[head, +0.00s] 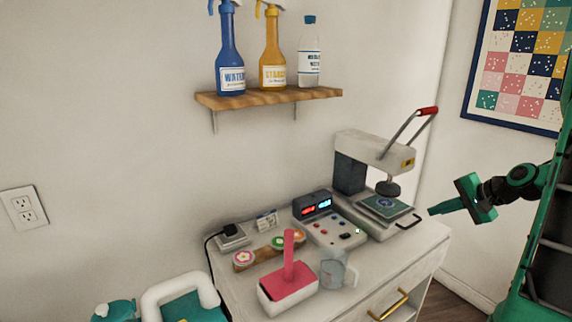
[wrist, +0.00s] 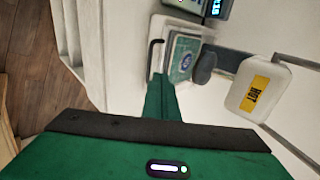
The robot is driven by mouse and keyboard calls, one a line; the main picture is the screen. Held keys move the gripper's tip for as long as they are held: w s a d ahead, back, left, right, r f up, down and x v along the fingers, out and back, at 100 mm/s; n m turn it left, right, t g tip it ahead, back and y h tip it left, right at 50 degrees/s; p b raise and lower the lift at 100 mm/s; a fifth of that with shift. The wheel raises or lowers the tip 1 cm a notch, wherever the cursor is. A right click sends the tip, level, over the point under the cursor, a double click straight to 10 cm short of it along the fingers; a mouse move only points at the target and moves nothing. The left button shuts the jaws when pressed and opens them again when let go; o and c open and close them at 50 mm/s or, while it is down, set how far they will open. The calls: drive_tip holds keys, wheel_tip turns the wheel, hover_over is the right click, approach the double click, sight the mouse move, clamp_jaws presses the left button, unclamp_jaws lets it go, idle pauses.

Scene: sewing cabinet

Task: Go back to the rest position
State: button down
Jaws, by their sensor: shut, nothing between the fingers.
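My gripper (head: 436,210) is green and shut, with nothing in its fingers. In the head view it is in the air to the right of the heat press (head: 372,165), pointing left, apart from it. In the wrist view the shut green fingers (wrist: 162,88) point toward the press's base and dark handle (wrist: 155,55). The press has a white body, a raised lever with a red grip, and a teal square piece (head: 385,206) on its lower plate. The press head with a yellow HOT label (wrist: 257,90) is at the right of the wrist view.
The white cabinet (head: 425,262) carries a control box (head: 330,228), a pink handled block (head: 290,282), a clear cup (head: 335,270) and several round coloured pieces. A wall shelf (head: 270,97) holds bottles. Wooden floor (wrist: 35,60) is free beside the cabinet.

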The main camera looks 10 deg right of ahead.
drive_tip(key=s+a+r+n+g+h, duration=0.2)
drive_tip(key=s+a+n+g, duration=0.3)
drive_tip(key=s+a, duration=0.8)
drive_tip(key=s+a+n+g, duration=0.1)
drive_tip(key=s+a+g, duration=0.1)
drive_tip(key=s, duration=0.7)
drive_tip(key=s+a+n+g+h, duration=0.1)
drive_tip(key=s+a, duration=0.3)
drive_tip(key=s, duration=0.5)
drive_tip(key=shift+s+a+f+g, duration=0.15)
drive_tip(key=shift+s+a+g, duration=0.05)
drive_tip(key=shift+g, duration=0.3)
drive_tip(key=shift+w, duration=0.1)
drive_tip(key=shift+w+f, duration=0.25)
drive_tip(key=shift+w, duration=0.25)
